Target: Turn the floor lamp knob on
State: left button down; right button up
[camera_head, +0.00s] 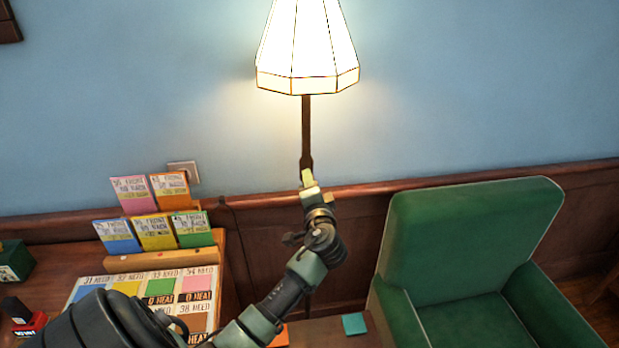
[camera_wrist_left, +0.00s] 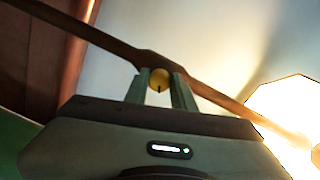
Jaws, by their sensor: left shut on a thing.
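The floor lamp (camera_head: 306,130) stands against the blue wall in the head view, with a glowing white panelled shade (camera_head: 307,50) on a thin dark pole. The shade also glows at the right of the left wrist view (camera_wrist_left: 285,115). My left gripper (camera_head: 307,180) reaches up to the pole below the shade. The knob has a dark slot. My right gripper is not in view.
A green armchair (camera_head: 460,235) stands to the right of the lamp. At the left, a wooden desk (camera_head: 50,262) holds a rack of coloured cards (camera_head: 155,232) and a board of cards (camera_head: 150,285). A wall outlet (camera_head: 184,171) is behind them.

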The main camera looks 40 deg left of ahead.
pick_arm(q)
jog(key=shift+m+p, duration=1.35)
jog(key=shift+m, duration=1.15)
jog(key=shift+d+f, duration=0.1)
jog(key=c, duration=1.2)
grip_release()
